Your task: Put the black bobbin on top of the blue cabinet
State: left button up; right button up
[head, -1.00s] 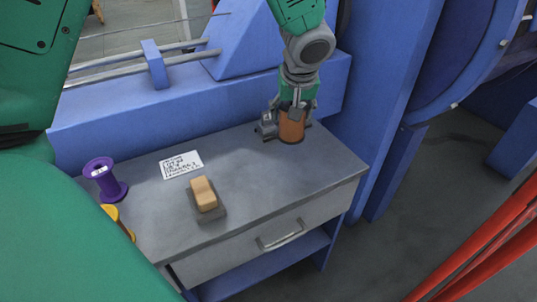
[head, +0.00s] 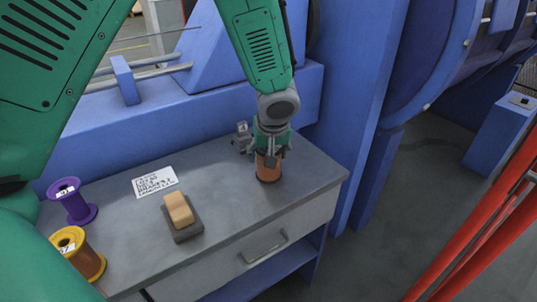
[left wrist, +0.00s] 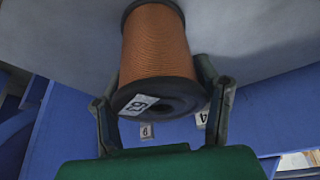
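A bobbin with black end flanges and copper-coloured wire (head: 268,170) is at the right part of the grey desk top. Whether it touches the desk is unclear. In the left wrist view the bobbin (left wrist: 158,45) shows a "63" label on its near flange. My left gripper (head: 268,155) reaches down over its upper end. Its fingers (left wrist: 163,105) press on both sides of the near flange. A blue box-shaped body (head: 497,138) stands on the floor at the far right; I cannot tell whether it is the cabinet. My right gripper is not in view.
On the desk (head: 225,205) are a purple spool (head: 72,202), a yellow spool (head: 78,252), a written card (head: 154,182) and a tan block (head: 179,209) on a dark base. A small grey object (head: 242,138) is behind the gripper. Red bars (head: 485,225) cross the lower right.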

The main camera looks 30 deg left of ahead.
pick_arm(q)
jog(key=o, duration=0.4)
jog(key=shift+d, duration=0.2)
jog(key=shift+r, duration=0.1)
jog(key=p+v, duration=0.3)
jog(key=v, duration=0.9)
jog(key=shift+p, duration=0.3)
